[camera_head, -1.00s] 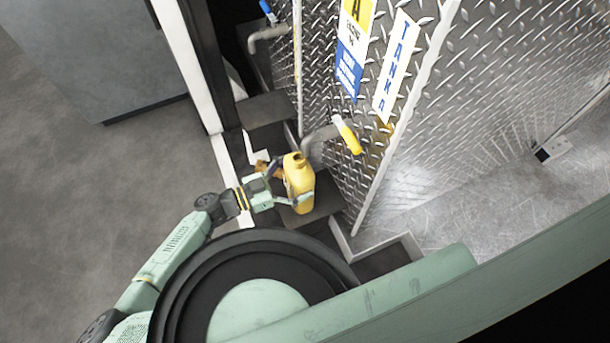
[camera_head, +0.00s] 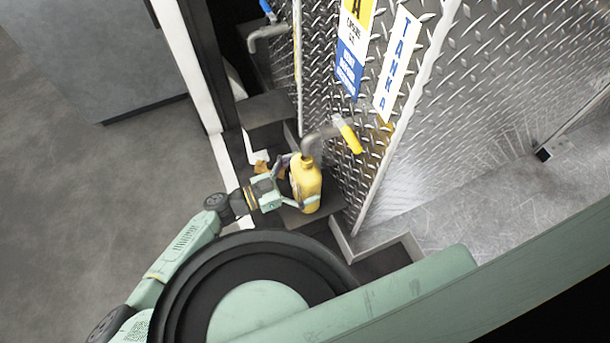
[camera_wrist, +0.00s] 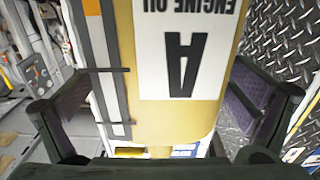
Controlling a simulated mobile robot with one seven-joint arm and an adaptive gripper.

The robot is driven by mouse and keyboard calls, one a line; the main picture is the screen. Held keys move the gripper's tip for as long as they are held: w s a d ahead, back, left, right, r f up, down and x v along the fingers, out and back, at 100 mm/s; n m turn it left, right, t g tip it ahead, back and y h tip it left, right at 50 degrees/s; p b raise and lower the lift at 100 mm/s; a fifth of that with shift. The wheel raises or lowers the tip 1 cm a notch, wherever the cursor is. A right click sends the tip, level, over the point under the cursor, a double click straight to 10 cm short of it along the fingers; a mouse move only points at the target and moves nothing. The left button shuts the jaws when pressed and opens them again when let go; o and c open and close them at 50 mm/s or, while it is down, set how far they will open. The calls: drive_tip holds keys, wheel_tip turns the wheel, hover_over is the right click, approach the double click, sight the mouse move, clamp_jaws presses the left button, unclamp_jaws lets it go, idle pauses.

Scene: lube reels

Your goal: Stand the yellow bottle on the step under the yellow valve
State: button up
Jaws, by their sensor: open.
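The yellow bottle (camera_head: 307,186) stands upright on the dark step (camera_head: 292,217), with its neck just below the spout of the pipe under the yellow valve (camera_head: 348,136). In the wrist view the bottle (camera_wrist: 200,118) fills the middle, and its "A" and "ENGINE OIL" label appears upside down. My gripper (camera_head: 305,184) is around the bottle from the left. In the wrist view its two fingers (camera_wrist: 172,95) are spread on either side, with gaps seen between the pads and the bottle. The bottle's base contact is partly hidden by my lower finger.
A diamond-plate tank wall (camera_head: 335,180) stands close to the right of the bottle, with a "TANK A" sign (camera_head: 398,62). A blue valve (camera_head: 267,8) and its pipe are farther back. Open grey floor (camera_head: 90,200) lies to the left.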

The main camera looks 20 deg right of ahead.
drive_tip(key=shift+r, duration=0.1)
drive_tip(key=shift+a, duration=0.3)
drive_tip(key=a, duration=1.1)
drive_tip(key=shift+s+a, duration=0.25)
